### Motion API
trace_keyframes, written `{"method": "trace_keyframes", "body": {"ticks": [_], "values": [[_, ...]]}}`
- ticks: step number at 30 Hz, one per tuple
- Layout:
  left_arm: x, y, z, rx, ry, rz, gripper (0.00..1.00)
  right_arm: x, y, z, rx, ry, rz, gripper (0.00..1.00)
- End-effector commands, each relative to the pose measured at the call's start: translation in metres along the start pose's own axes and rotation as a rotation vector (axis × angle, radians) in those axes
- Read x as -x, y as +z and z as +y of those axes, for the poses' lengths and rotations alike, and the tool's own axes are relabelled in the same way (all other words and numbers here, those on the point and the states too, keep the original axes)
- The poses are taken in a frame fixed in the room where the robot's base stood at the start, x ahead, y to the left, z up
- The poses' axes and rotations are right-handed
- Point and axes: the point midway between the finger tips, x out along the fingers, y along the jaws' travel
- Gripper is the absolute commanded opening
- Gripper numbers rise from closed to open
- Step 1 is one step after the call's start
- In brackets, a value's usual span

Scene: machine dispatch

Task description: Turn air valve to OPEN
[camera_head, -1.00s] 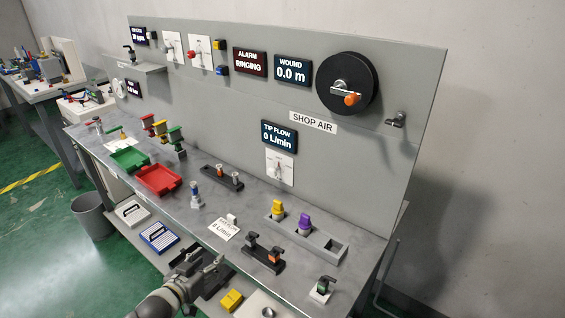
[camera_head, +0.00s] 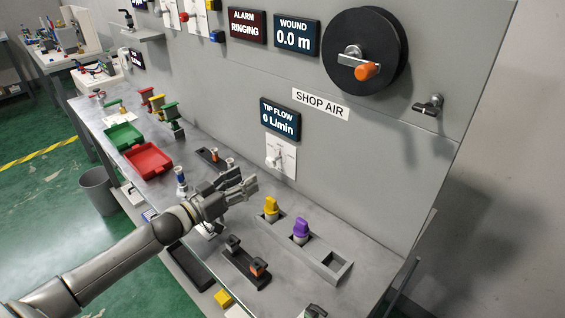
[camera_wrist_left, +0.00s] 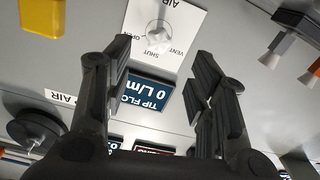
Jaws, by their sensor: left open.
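The air valve (camera_head: 280,156) is a pale knob on a white plate on the grey upright panel, under the TIP FLOW display (camera_head: 281,118), which reads 0 L/min. In the left wrist view, upside down, the valve (camera_wrist_left: 159,33) shows SHUT, OPEN and VENT labels around its knob; the knob seems to be near SHUT, but the exact setting is hard to read. My left gripper (camera_head: 249,186) is open and empty, left of and below the valve, apart from it, over the bench. In the wrist view the valve plate shows beyond the gap between its fingers (camera_wrist_left: 162,68). My right gripper is out of view.
A yellow-topped piece (camera_head: 271,207) and a purple-topped piece (camera_head: 300,229) stand in a grey holder (camera_head: 338,267) below the gripper. Red (camera_head: 148,160) and green (camera_head: 123,137) trays are at left. Space before the valve is clear.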

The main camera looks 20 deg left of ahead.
Motion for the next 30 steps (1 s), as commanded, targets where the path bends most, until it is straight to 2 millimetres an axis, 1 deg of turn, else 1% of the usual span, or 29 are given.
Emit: {"method": "trace_keyframes", "body": {"ticks": [1,3,7,10,16,24,30], "values": [[0.000,0.003,-0.002,0.000,0.006,0.003,0.51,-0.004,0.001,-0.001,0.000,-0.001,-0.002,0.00],[-0.001,0.002,-0.002,0.001,0.011,0.006,0.51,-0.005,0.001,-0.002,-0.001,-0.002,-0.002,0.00],[-0.004,0.000,-0.002,0.003,0.014,0.007,0.51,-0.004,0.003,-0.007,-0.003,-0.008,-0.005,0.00],[-0.013,-0.001,-0.002,0.002,0.013,0.009,0.51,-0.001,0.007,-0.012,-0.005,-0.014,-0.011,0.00],[-0.038,-0.002,-0.002,0.003,0.012,0.010,0.51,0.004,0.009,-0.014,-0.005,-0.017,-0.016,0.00],[-0.077,-0.002,-0.001,0.003,0.012,0.009,0.51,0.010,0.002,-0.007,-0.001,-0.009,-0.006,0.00],[-0.099,-0.001,-0.001,0.003,0.012,0.008,0.51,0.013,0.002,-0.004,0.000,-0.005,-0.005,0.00]]}}
